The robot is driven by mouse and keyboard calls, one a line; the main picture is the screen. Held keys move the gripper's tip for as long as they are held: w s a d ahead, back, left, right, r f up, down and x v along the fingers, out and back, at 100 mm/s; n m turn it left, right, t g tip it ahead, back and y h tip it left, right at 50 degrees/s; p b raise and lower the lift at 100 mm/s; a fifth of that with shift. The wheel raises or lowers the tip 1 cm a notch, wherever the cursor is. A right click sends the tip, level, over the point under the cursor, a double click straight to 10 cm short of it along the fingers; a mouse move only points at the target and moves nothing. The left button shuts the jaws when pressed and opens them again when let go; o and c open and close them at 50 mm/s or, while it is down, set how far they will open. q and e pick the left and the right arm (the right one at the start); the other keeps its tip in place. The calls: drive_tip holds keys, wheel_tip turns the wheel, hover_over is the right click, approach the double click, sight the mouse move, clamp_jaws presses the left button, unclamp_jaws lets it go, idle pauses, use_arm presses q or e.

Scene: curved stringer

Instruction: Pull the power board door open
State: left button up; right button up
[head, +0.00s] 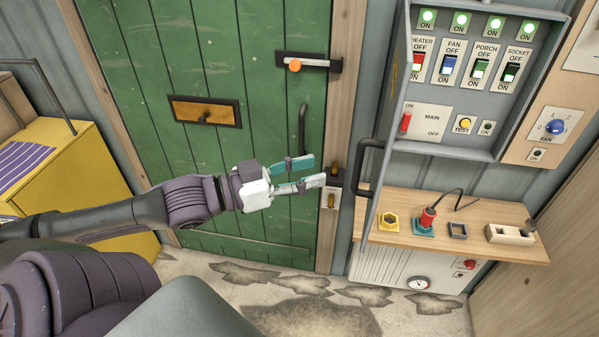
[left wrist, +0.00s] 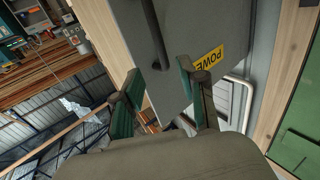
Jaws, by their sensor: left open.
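The power board door (head: 395,105) stands swung out from the grey power board (head: 447,149), seen nearly edge-on in the head view, so the switches inside show. Its dark handle (head: 361,168) sticks out on the left side. In the left wrist view the door (left wrist: 205,28) is a grey panel with a yellow, partly hidden "POWE" label, and the handle (left wrist: 153,30) runs down toward the space between my fingertips. My left gripper (head: 318,170) is open and empty, left of the handle and apart from it. My right gripper is not in view.
A green door (head: 225,60) with its own latch and handle stands behind my left gripper. A wooden shelf (head: 470,207) with small objects is below the board. A yellow cabinet (head: 75,185) stands at the left. The floor below is patchy.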

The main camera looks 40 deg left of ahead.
use_arm(q)
drive_tip(key=shift+s+a, duration=0.3)
drive_tip(key=shift+s, duration=0.2)
idle(0.3)
